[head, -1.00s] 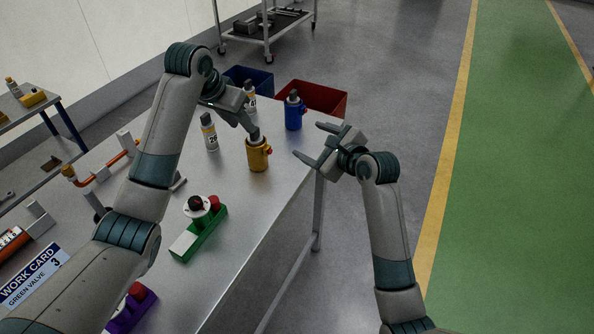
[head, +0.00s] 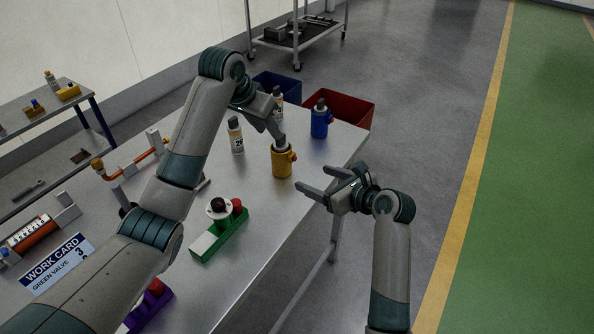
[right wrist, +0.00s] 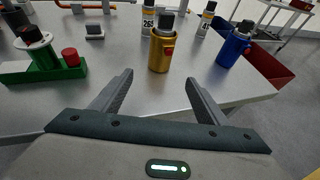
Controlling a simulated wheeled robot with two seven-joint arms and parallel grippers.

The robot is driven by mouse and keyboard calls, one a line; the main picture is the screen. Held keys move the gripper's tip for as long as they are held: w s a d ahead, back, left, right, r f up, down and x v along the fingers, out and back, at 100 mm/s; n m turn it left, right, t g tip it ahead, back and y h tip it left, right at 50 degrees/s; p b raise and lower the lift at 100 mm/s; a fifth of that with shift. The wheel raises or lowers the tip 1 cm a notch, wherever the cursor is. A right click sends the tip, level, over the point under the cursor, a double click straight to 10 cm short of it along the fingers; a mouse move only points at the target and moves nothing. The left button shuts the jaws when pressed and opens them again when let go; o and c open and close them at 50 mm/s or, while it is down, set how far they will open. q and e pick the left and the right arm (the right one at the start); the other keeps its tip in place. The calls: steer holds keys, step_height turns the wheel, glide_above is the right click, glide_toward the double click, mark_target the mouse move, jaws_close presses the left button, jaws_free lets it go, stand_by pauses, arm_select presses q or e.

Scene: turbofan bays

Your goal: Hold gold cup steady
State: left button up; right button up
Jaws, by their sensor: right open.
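My right gripper (head: 313,178) is open and empty, at the near right of the cup. In the right wrist view the gold cup (right wrist: 159,54) stands ahead, between the lines of the two fingers and beyond their tips, with a gap.
A green fixture (head: 222,236) lies nearer on the bench. Red (head: 350,110) and blue bins are beyond the bench. The bench between right gripper and cup is clear.

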mark_target(288, 168)
steer(key=x, duration=1.7)
steer(key=shift+r, duration=0.1)
steer(key=c, duration=1.3)
arm_select(q)
steer(key=shift+o, duration=0.4)
steer(key=shift+d+r, duration=0.1)
steer(key=shift+r, duration=0.4)
steer(key=shift+g+y, duration=0.4)
steer(key=shift+g, duration=0.1)
steer(key=shift+s+d+r, duration=0.1)
steer(key=shift+d+r, duration=0.05)
steer(key=shift+r, duration=1)
steer(key=shift+s+d+r, duration=0.1)
steer(key=shift+d+r, duration=0.05)
steer(key=shift+r, duration=0.95)
steer(key=x, duration=0.7)
steer(key=shift+w+r, duration=0.1)
